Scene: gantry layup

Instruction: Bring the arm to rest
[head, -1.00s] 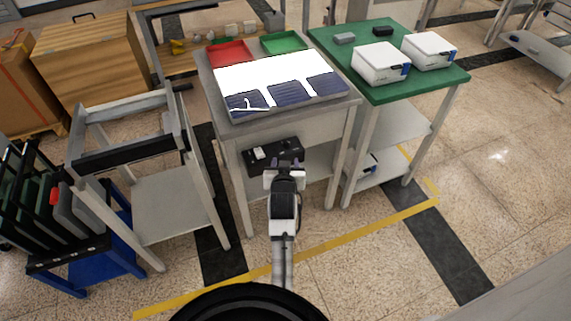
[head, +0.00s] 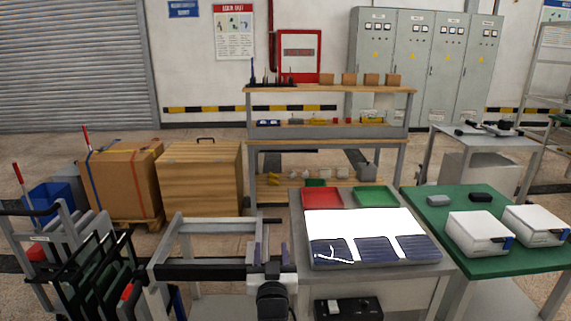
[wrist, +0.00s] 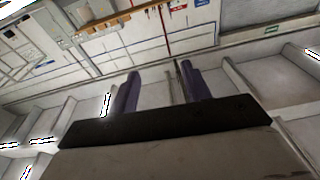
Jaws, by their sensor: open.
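My gripper (head: 271,256) shows at the bottom middle of the head view, in front of the grey frame stand and left of the work table. Its two dark fingers point up and stand apart with nothing between them. In the wrist view my gripper (wrist: 158,90) also shows open and empty, its fingers seen against the upper wall and ceiling. No object touches the fingers.
A work table (head: 390,268) holds a white sheet, dark blue panels, a red tray (head: 316,194) and a green tray (head: 376,196). A green-topped table (head: 500,265) with white boxes stands right. A grey frame stand (head: 215,225) and a rack (head: 95,260) are left.

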